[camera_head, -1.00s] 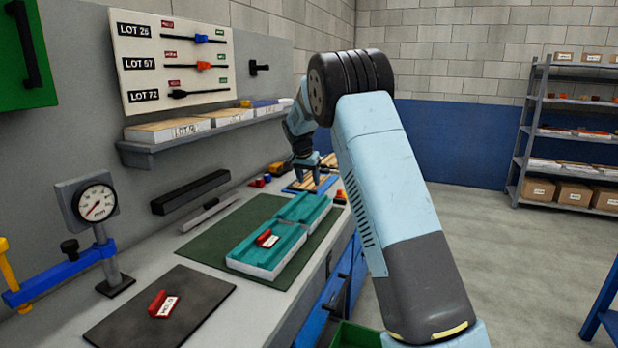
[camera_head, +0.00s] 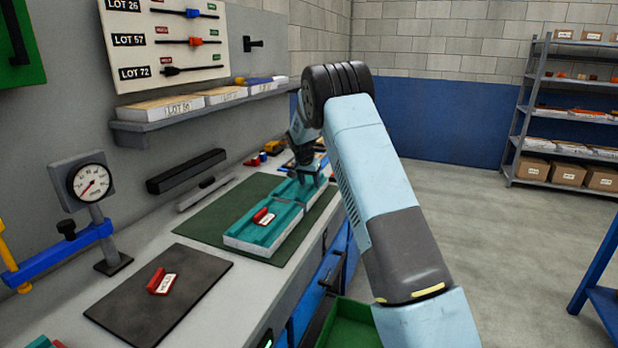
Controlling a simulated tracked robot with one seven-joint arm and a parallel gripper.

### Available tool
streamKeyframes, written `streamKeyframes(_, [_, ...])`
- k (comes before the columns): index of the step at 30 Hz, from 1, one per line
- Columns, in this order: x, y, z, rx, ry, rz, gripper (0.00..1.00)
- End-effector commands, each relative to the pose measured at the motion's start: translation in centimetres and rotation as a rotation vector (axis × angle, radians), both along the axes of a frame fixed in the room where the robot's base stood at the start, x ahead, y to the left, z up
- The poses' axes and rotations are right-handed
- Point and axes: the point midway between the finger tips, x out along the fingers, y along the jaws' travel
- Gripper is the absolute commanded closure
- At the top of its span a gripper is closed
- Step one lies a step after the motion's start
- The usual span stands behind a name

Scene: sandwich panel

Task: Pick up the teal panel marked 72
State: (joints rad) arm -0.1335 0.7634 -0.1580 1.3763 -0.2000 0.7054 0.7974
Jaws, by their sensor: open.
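Two teal-topped panels with pale sides lie end to end on a dark green mat (camera_head: 200,226). The near teal panel (camera_head: 243,232) carries a red clip with a white label (camera_head: 263,217); its print is too small to read. My gripper (camera_head: 311,182) is open at the far teal panel (camera_head: 309,199), over its far part, and hides some of it. I cannot tell whether the fingers touch that panel. I cannot read a 72 on either panel.
A gauge on a stand (camera_head: 92,184) and a blue clamp arm (camera_head: 55,255) stand at the left. A dark mat (camera_head: 200,277) holds a red tagged clip (camera_head: 160,281). A black bar (camera_head: 186,171) lies along the wall. A green bin (camera_head: 350,322) is below the bench's front edge.

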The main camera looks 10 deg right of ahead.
Motion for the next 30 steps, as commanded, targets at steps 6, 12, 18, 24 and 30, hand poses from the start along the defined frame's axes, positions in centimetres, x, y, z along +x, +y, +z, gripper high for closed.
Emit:
streamKeyframes(6, [0.08, -0.09, -0.18, -0.001, -0.001, 0.0, 0.46])
streamKeyframes(12, [0.07, -0.1, -0.17, -0.001, -0.001, 0.0, 0.53])
streamKeyframes(18, [0.08, -0.1, -0.17, -0.001, -0.001, 0.0, 0.72])
streamKeyframes(24, [0.08, -0.1, -0.17, -0.001, -0.001, 0.0, 0.92])
streamKeyframes(30, [0.07, -0.11, -0.17, -0.001, -0.001, 0.0, 1.0])
